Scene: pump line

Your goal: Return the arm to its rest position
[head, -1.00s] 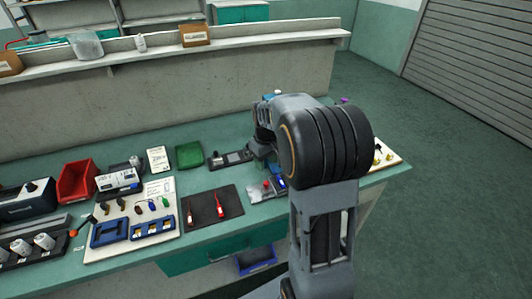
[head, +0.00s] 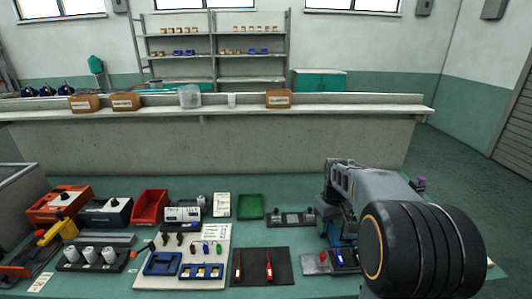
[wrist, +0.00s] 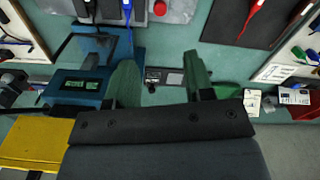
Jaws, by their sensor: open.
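My arm rises at the right of the head view, bent over the bench's right part, with its big black joint close to the camera. The head view does not show my gripper's fingers clearly; the arm covers that area. In the wrist view my gripper (wrist: 160,82) has two green fingers spread wide apart with nothing held between them. Bench surface and a small dark fixture (wrist: 166,77) show beyond the gap.
The green bench (head: 190,290) holds a red bin (head: 150,205), a green tray (head: 250,206), a dark mat (head: 249,267) with red tools and a white board (head: 218,242). In the wrist view, a blue device with a display (wrist: 82,86) lies left of the fingers.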

